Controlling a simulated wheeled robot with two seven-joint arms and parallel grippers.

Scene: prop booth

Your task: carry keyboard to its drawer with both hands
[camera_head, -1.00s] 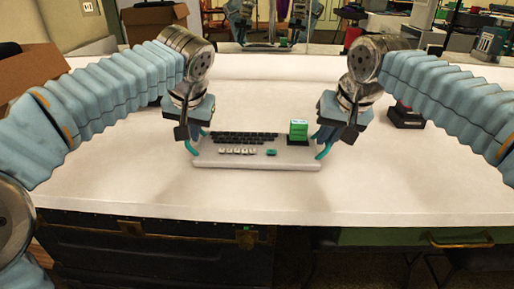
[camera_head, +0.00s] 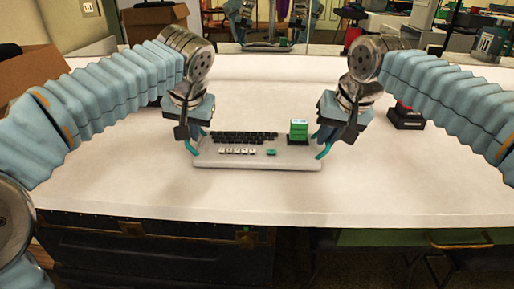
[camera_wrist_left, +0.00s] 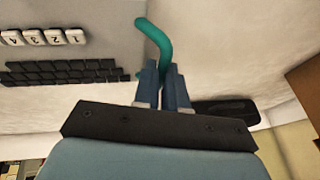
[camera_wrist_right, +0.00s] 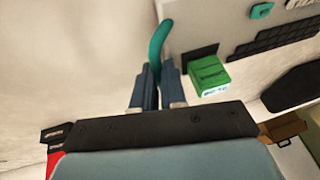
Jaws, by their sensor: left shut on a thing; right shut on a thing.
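The keyboard is a pale flat board (camera_head: 258,162) with black keys, a row of white numbered keys and a teal handle at each end. It is over the white table, level in the head view; I cannot tell whether it touches the cloth. My left gripper (camera_head: 190,136) is shut on its left handle, which also shows in the left wrist view (camera_wrist_left: 155,42). My right gripper (camera_head: 328,143) is shut on its right handle, seen in the right wrist view (camera_wrist_right: 158,42). A green block (camera_head: 299,129) stands at the board's back right. No open drawer is visible.
A red and black object (camera_head: 406,118) stands to the right, a cardboard box (camera_head: 30,72) at the back left. Below the front edge are a dark case (camera_head: 150,250) and a green front panel (camera_head: 385,238) with a handle.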

